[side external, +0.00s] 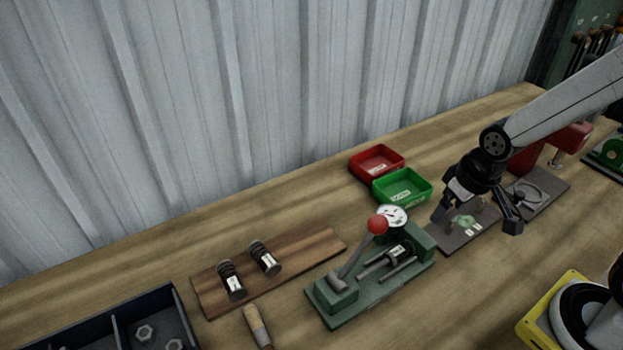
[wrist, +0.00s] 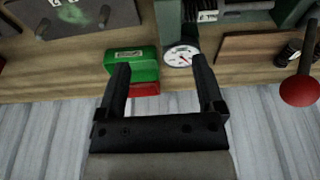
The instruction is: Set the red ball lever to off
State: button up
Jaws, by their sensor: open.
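The red ball lever (side external: 377,224) stands on a green metal fixture (side external: 340,305) near the middle of the bench in the side view. Its grey rod slants up to the right, with the red ball at the top. In the wrist view the red ball (wrist: 300,91) is at the right edge, beyond the right finger. My gripper (side external: 478,217) is above the dark plate to the right of the fixture, apart from the lever. Its two fingers also show in the wrist view (wrist: 158,75), spread open with nothing between them. Any off marking is too small to read.
A round white dial (side external: 392,216) sits behind the ball. Green (side external: 402,186) and red (side external: 376,162) trays stand behind the fixture. A wooden board (side external: 205,291) with two dark-coiled cylinders lies left, near a wooden handle (side external: 257,326). Bare bench lies in front of the dark plate (side external: 447,240).

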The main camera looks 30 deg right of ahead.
aim_at(387, 221)
jog(key=shift+r, duration=0.1)
jog(key=shift+w+v, duration=0.5)
jog(key=shift+v, duration=1.8)
jog(key=s+a+f+m+g+y, duration=0.2)
jog(key=s+a+m+g+y, duration=0.3)
jog(key=a+m+y, duration=0.4)
jog(key=w+r+m+t+y, duration=0.3)
jog(key=w+m+t+y, duration=0.2)
jog(key=w+m+y, duration=0.35)
jog(key=shift+n, duration=0.45)
jog(key=f, duration=0.5)
jog(key=shift+s+d, duration=0.15)
jog(key=shift+s, duration=0.1)
